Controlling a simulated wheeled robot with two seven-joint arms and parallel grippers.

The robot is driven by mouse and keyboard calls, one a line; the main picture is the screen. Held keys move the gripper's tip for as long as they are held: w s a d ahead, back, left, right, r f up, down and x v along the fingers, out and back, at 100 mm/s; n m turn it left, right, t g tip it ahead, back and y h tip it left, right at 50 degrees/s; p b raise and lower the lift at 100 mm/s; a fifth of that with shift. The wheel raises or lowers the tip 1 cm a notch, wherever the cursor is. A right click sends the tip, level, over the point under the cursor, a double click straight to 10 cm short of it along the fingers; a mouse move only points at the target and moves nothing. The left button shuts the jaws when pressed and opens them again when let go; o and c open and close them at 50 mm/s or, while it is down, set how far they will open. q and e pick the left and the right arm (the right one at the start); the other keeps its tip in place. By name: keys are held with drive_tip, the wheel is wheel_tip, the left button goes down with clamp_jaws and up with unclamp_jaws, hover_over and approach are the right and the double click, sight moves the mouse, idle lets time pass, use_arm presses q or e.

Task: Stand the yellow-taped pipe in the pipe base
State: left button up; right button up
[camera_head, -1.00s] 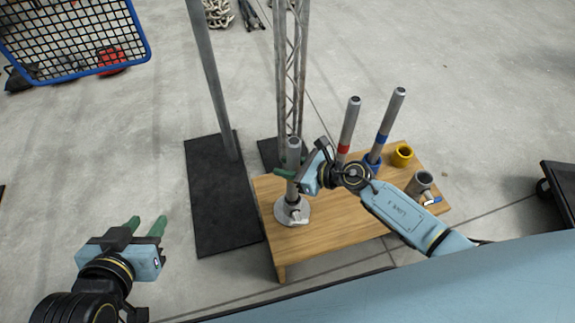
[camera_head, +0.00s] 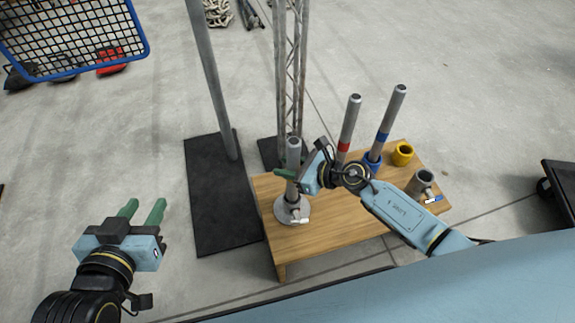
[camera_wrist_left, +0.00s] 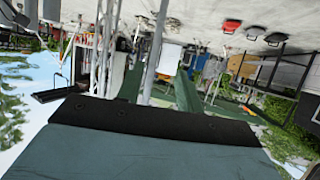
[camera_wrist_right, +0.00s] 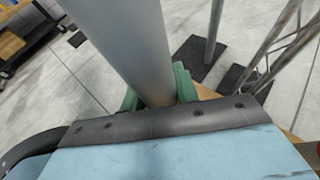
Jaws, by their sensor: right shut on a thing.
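A grey metal pipe (camera_head: 293,149) stands close to upright over the round silver pipe base (camera_head: 282,213) at the table's left end. Its lower end meets the base's collar; how deep it sits is hard to tell. No yellow tape shows on it; the grip hides its middle. My right gripper (camera_head: 288,172) is shut on this pipe, coming from the right. The pipe also fills the upper middle of the right wrist view (camera_wrist_right: 130,45) between the green fingers. My left gripper (camera_head: 143,209) is open and empty, left of the table.
The wooden table (camera_head: 330,235) also holds a red-taped pipe (camera_head: 349,125), a blue-taped pipe (camera_head: 390,120) in a blue socket, a yellow ring (camera_head: 403,153) and a grey fitting (camera_head: 421,182). A pole on a black plate (camera_head: 220,200) and a lattice truss (camera_head: 291,70) stand behind.

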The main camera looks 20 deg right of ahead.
drive_tip(key=shift+f+b, duration=0.5)
drive_tip(key=shift+f, duration=0.05)
use_arm(q)
drive_tip(key=r+t, duration=0.1)
drive_tip(key=w+r+t, duration=0.1)
drive_tip(key=d+r+t+h, duration=0.1)
drive_tip(key=r, duration=0.1)
drive_tip(key=shift+w+d+r, duration=0.1)
drive_tip(key=shift+w, duration=0.2)
idle(0.3)
drive_tip(key=shift+r, duration=0.1)
idle(0.5)
drive_tip(key=shift+s, duration=0.1)
use_arm(e)
drive_tip(key=shift+f, duration=0.15)
